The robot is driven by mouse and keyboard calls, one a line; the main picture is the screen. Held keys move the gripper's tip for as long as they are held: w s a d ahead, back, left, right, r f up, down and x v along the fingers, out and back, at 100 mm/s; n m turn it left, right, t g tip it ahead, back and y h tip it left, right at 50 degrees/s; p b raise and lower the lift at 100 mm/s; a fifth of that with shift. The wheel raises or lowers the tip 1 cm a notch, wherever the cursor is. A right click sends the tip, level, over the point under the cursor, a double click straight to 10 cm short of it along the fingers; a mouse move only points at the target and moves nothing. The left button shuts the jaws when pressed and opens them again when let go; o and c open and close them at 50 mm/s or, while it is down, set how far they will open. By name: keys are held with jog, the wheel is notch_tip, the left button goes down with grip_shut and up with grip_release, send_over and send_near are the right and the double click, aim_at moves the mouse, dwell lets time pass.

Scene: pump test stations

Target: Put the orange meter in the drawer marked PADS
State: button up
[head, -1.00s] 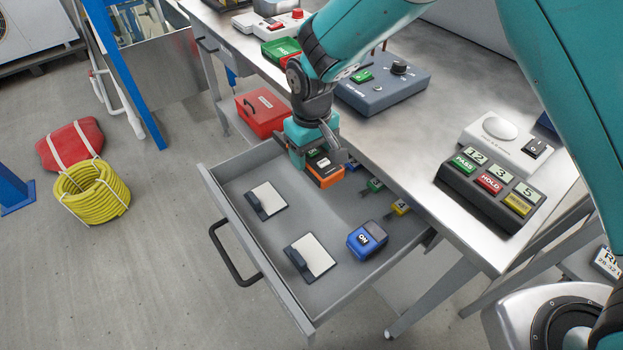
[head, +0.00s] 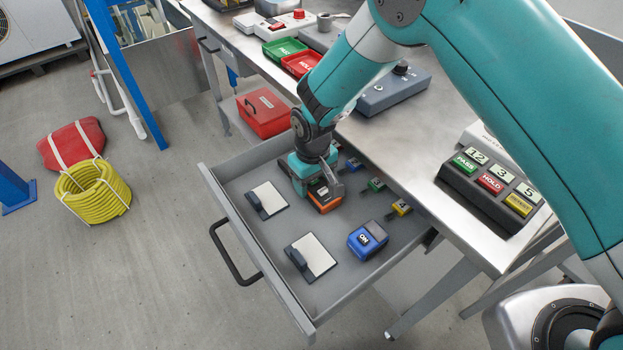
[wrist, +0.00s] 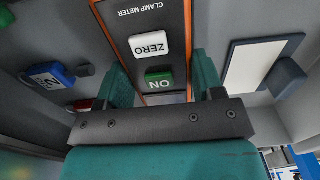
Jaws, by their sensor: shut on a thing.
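My gripper (head: 316,180) is shut on the orange meter (head: 326,205) and points down inside the open drawer (head: 213,188). The meter has a dark face in an orange frame. In the wrist view the meter (wrist: 146,18) reads CLAMP METER, with a white ZERO button and a green ON button, between the gripper's fingers (wrist: 160,78). The meter is low over the drawer floor, right of a white pad with a dark grip (head: 268,199). I cannot tell whether it touches the floor. No PADS mark is readable on the drawer.
The workbench edge (head: 440,222) overhangs the drawer's right side. Bare floor shows between the pads and the blue meter.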

jog(key=o, duration=1.1)
jog(key=shift+c, duration=0.2)
jog(key=shift+r, duration=0.1)
notch_tip(320, 180, up, 12)
jog(key=s+d+r+y, duration=0.1)
jog(key=s+d+r, duration=0.35)
jog(key=r, duration=0.25)
jog(key=s+d+r+y, duration=0.1)
jog(key=s+d+r, duration=0.2)
jog(key=s+r, duration=0.3)
jog(key=s+d+r+y, duration=0.1)
jog(key=s+d+r, duration=0.1)
jog(key=s, duration=0.4)
jog(key=s+d+r+y, duration=0.1)
jog(key=s+d+r, duration=0.2)
jog(key=s, duration=0.4)
jog(key=shift+r, duration=0.25)
jog(key=shift+s+d, duration=0.1)
